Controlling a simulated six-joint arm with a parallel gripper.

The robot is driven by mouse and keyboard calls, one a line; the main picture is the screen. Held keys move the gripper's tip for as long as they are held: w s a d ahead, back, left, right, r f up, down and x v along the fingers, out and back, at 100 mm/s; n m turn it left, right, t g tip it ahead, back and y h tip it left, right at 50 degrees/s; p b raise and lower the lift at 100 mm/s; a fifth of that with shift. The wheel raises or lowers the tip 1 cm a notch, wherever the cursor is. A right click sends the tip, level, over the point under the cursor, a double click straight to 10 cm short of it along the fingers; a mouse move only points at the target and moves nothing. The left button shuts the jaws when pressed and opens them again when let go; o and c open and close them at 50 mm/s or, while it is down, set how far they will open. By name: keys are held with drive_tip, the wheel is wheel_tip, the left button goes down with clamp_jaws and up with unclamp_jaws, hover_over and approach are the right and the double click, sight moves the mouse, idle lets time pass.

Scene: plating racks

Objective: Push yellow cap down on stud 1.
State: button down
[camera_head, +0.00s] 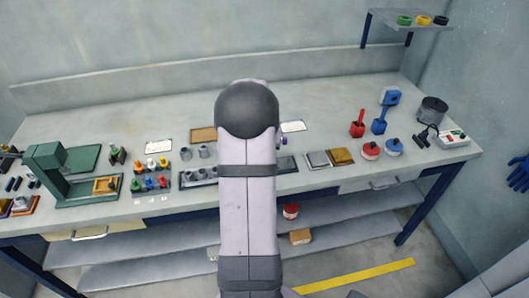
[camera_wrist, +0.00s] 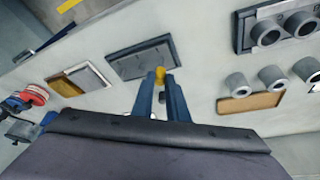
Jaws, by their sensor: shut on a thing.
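My gripper (camera_wrist: 160,80) is shut on a small yellow cap (camera_wrist: 160,73), which shows between the fingertips in the wrist view. The cap overlaps the edge of a dark flat plate (camera_wrist: 128,64) in that view; I cannot tell whether it touches the plate. Small dark marks show on the plate, but I cannot make out stud 1. In the head view the dark plate (camera_head: 287,163) shows just right of my arm, which hides my gripper and the held cap.
Grey cylinders (camera_wrist: 271,77) and a brown board (camera_wrist: 249,103) are right of the fingers in the wrist view. A grey plate and a gold plate (camera_head: 341,156) lie right of the dark plate. Coloured caps (camera_head: 150,183) stand in racks at left. The bench back is mostly clear.

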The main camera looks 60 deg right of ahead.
drive_tip(key=shift+f+b, duration=1.5)
drive_tip(key=shift+f, duration=0.15)
drive_tip(key=c, duration=1.7)
unclamp_jaws()
drive_tip(key=shift+o, duration=0.2)
drive_tip(key=b+v, duration=0.1)
drive_tip(key=v, duration=0.6)
drive_tip(key=shift+r+b, duration=0.15)
drive_tip(key=shift+b, duration=0.25)
drive_tip(key=shift+a, duration=0.1)
